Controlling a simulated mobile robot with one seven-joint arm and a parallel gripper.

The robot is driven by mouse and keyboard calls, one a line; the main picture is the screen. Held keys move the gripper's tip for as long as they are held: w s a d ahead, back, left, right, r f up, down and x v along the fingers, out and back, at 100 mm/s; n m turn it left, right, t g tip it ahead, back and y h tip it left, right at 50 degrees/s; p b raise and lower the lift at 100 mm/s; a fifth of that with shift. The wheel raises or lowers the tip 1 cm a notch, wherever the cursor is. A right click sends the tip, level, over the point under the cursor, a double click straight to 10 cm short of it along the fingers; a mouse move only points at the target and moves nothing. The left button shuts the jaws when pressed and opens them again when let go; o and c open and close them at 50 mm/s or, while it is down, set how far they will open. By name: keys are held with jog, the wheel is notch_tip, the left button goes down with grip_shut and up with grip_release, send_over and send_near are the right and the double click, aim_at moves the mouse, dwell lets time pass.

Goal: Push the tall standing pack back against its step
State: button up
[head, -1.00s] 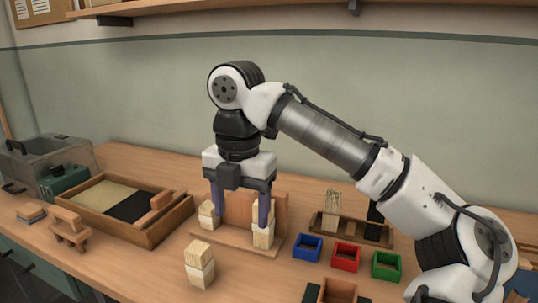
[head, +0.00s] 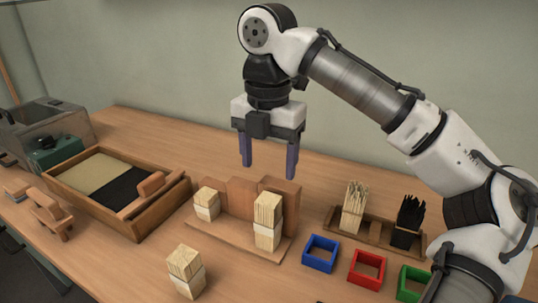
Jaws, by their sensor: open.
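The tall standing pack (head: 268,221) is a bundle of pale bristles with a white band. It stands upright at the right end of the wooden stepped stand (head: 237,237), in front of the stand's right step (head: 292,193). I cannot tell whether its back touches that step. A shorter banded pack (head: 206,204) stands at the stand's left end. My gripper (head: 268,168) is open and empty, with its fingers pointing down above the stand's back, clear of the packs.
Another banded pack (head: 186,271) stands on the table in front of the stand. A divided wooden tray (head: 137,228) lies left. Blue (head: 321,254), red (head: 367,269) and green (head: 413,284) boxes sit right, before a rack (head: 375,234) holding pale (head: 353,208) and black (head: 408,221) bristles.

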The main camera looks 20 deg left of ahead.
aim_at(269, 213)
notch_tip(269, 213, down, 14)
jog(key=shift+r+b, duration=0.1)
jog(key=shift+b, duration=0.85)
jog(key=c, duration=1.1)
jog(key=shift+w, duration=0.1)
jog(key=shift+w+r+p, duration=0.1)
jog(key=shift+w+p, duration=0.15)
jog(key=shift+p, duration=0.05)
jog(key=shift+w+d, duration=0.15)
jog(key=shift+w, duration=0.4)
